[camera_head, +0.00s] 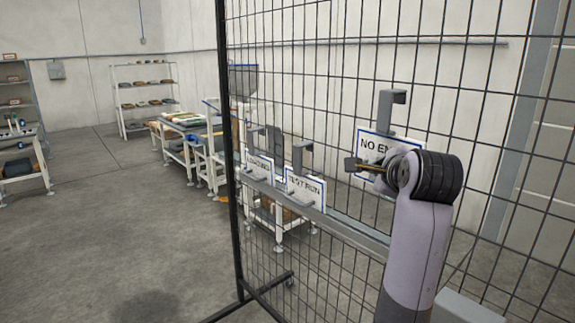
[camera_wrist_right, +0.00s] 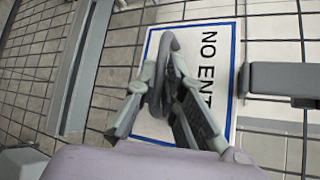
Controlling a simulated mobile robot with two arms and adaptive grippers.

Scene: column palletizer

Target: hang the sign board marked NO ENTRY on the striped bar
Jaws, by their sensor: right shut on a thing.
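The white, blue-edged NO ENTRY sign board (camera_head: 374,144) is held up in front of the mesh fence in the head view, above the grey rail and apart from it. Its grey hook (camera_head: 392,100) rises from the top edge. The board (camera_wrist_right: 222,52) and hook (camera_wrist_right: 285,80) also show in the wrist view. My right gripper (camera_wrist_right: 163,82) is shut on the board at its face; my wrist hides part of the lettering in the head view. I see no striped bar in either view. My left gripper is not in view.
Signs reading LOADING (camera_head: 259,164) and TEST RUN (camera_head: 305,188) hang on the grey rail (camera_head: 345,228) along the fence (camera_head: 440,90). The floor at left is open.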

